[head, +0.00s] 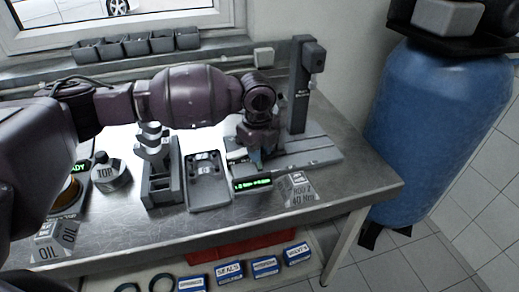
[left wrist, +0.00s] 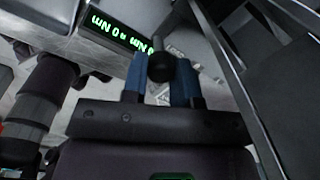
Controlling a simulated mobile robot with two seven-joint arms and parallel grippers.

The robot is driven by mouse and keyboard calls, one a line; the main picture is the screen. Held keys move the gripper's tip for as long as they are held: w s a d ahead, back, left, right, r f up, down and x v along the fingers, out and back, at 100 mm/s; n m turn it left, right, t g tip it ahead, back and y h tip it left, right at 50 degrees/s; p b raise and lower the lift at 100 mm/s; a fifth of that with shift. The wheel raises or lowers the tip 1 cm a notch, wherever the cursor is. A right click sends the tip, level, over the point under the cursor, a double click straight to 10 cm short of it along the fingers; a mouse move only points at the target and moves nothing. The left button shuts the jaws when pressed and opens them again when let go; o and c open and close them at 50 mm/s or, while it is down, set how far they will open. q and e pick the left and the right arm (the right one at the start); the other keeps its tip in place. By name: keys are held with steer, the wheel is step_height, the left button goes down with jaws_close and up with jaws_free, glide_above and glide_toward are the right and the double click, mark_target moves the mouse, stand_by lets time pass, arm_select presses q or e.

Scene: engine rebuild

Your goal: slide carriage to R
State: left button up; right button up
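My left gripper (head: 256,160) points down over the grey base of the bench press-like fixture (head: 310,152). In the left wrist view its two blue fingers (left wrist: 161,78) stand on either side of a round black knob (left wrist: 161,67) and look closed against it. The carriage under the knob is mostly hidden by my gripper in the head view, and I cannot read an R mark. A small display with green text (head: 252,184) is at the fixture's front and also shows in the left wrist view (left wrist: 115,32). My right gripper is not in view.
A grey tray (head: 208,196) and a dark stand (head: 161,186) are left of the fixture. A tall column (head: 301,85) rises behind it. A blue drum (head: 437,130) is beyond the table's right end.

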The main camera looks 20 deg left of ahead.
arm_select(q)
jaws_close()
steer(key=shift+d, duration=0.1)
steer(key=w+d, duration=0.1)
steer(key=d, duration=0.1)
steer(key=w+d, duration=0.3)
steer(key=shift+d, duration=0.35)
steer(key=shift+w+d, duration=0.4)
steer(key=shift+d, duration=0.25)
